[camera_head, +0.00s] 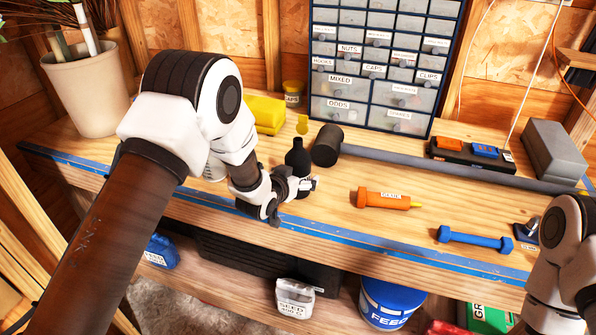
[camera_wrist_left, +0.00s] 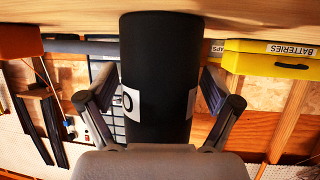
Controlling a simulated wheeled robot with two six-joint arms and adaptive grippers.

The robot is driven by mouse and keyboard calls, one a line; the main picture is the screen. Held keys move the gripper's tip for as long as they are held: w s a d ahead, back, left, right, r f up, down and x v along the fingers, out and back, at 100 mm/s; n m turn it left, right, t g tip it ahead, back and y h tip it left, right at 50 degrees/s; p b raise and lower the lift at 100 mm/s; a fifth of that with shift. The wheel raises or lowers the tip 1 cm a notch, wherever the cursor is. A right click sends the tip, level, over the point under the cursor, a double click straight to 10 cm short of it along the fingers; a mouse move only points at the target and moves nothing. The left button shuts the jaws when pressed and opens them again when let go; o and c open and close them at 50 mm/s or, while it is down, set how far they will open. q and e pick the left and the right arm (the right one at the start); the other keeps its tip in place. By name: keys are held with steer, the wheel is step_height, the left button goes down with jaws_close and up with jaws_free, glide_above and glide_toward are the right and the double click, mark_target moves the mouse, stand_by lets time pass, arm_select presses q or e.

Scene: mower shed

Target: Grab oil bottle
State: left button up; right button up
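The oil bottle (camera_head: 297,157) is black with a narrow spout and stands upright on the workbench in the head view. Its lower part is hidden by my left gripper (camera_head: 292,191). In the left wrist view the black bottle (camera_wrist_left: 158,75), with a white label piece, fills the middle. The left gripper's fingers (camera_wrist_left: 160,88) lie on either side of it, very close to its sides. I cannot tell whether they press on it. My right arm is at the lower right of the head view; its fingers are not in view.
A mallet with a dark head (camera_head: 327,145) lies just right of the bottle. A yellow case (camera_head: 264,114) is behind it, labelled batteries in the wrist view. An orange tube (camera_head: 384,198) and blue dumbbell-shaped tool (camera_head: 474,239) lie rightward. The drawer cabinet (camera_head: 383,62) stands behind.

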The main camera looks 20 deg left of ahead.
mark_target(298, 166)
arm_select(q)
steer(key=shift+s, duration=0.1)
steer(key=c, duration=1)
steer(key=shift+c, duration=0.2)
steer(key=shift+r, duration=0.2)
steer(key=shift+r+b, duration=0.8)
steer(key=shift+r, duration=0.8)
steer(key=s+d+b, duration=0.1)
steer(key=s+b, duration=0.1)
steer(key=s, duration=0.5)
steer(key=s+d+r+b, duration=0.1)
steer(key=s+d+b, duration=0.1)
steer(key=s, duration=0.6)
steer(key=shift+s+d+r, duration=0.2)
steer(key=shift+d+r, duration=0.05)
